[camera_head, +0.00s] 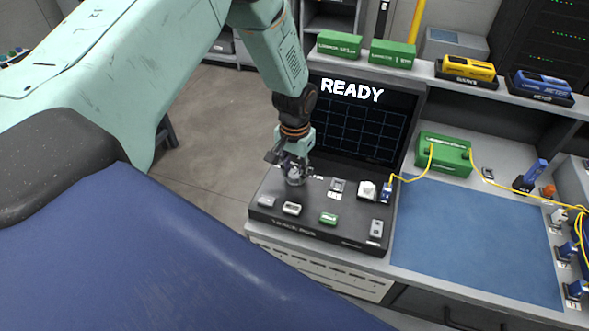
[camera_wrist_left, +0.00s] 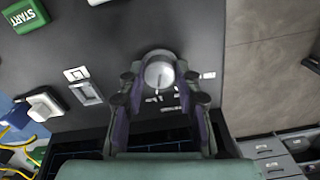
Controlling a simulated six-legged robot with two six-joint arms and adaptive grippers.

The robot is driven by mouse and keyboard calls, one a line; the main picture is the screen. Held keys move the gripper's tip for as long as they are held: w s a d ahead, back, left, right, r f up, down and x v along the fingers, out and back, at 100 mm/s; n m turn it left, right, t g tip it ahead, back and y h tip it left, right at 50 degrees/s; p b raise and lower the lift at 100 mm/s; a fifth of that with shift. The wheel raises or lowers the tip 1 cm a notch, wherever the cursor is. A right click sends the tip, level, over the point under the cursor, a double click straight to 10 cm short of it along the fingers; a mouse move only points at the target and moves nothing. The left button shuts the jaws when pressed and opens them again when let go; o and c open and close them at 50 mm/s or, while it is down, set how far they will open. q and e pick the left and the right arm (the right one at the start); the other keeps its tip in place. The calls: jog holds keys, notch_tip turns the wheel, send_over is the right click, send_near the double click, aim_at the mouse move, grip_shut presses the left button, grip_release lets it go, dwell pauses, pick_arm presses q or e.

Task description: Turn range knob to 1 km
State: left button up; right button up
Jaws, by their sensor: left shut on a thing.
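The range knob is a round silver knob (camera_head: 295,176) at the back left of the dark device panel (camera_head: 330,238). In the left wrist view the knob (camera_wrist_left: 158,74) sits between the two fingertips of my left gripper (camera_wrist_left: 160,86). In the head view my left gripper (camera_head: 291,162) reaches down over the knob from above and is shut on it. A dark pointer line shows on the knob face, but the labels around it are too small to read. The screen (camera_head: 360,125) behind the panel shows READY and a grid. My right gripper is not in view.
A yellow cable (camera_head: 415,177) runs from a blue connector to a green box (camera_head: 443,155). A blue mat (camera_head: 470,240) lies clear at right.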

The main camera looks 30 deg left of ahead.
aim_at(295, 174)
pick_arm(q)
jog(key=o, duration=1.2)
jog(key=shift+w, duration=0.15)
jog(key=shift+c, duration=0.2)
jog(key=shift+r, duration=0.15)
notch_tip(295, 174, up, 12)
jog(key=shift+f, duration=0.2)
